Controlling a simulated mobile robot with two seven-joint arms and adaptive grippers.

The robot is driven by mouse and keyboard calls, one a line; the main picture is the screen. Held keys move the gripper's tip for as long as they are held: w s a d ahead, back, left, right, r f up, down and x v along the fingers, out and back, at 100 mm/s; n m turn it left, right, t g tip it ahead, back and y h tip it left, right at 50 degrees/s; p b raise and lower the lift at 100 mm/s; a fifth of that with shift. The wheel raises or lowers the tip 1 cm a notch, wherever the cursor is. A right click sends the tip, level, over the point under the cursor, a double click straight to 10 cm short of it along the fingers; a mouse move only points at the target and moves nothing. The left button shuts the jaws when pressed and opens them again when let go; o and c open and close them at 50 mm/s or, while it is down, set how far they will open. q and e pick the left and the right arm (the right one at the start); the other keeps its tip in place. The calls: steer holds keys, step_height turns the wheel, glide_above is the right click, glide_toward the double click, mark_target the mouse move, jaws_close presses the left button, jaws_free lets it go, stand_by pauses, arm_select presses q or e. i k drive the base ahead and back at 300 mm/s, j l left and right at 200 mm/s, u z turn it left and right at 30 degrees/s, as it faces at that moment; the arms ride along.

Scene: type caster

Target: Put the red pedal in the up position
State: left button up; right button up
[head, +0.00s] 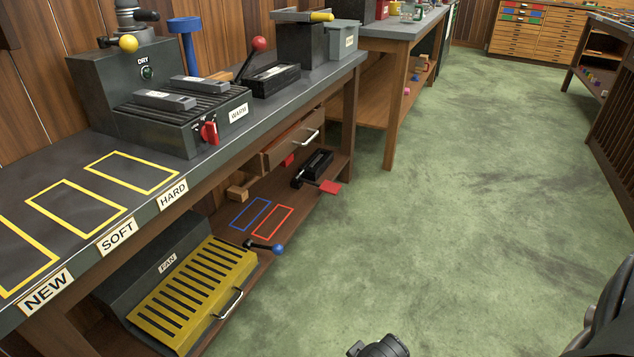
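The red pedal (330,187) is a small flat red pad at the front edge of the lower shelf under the workbench. It sticks out from a black housing (314,166) on that shelf. The pad looks low, near shelf level, but its exact tilt is too small to tell. Nothing touches it. Dark parts of my own body show at the bottom middle and the lower right corner, well apart from the pedal. No fingertips of my left or right gripper can be made out.
The shelf (228,228) also holds a yellow-topped fan unit (190,290) and a blue-knobbed lever (265,247). A drawer (290,145) hangs above the shelf. The workbench (75,150) carries a machine with a red switch (209,132). Green floor (430,230) is open to the right.

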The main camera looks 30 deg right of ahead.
mark_target(331, 188)
steer(key=i+l+u, duration=0.15)
steer(key=l, duration=0.4)
steer(key=l+u, duration=0.15)
steer(key=l, duration=0.4)
steer(key=i+l, duration=0.1)
steer(key=l, duration=0.45)
steer(key=i+l, duration=0.1)
steer(key=l, duration=0.5)
steer(key=l+u, duration=0.1)
steer(key=l, duration=0.45)
steer(key=i+l, duration=0.15)
steer(key=l, duration=0.45)
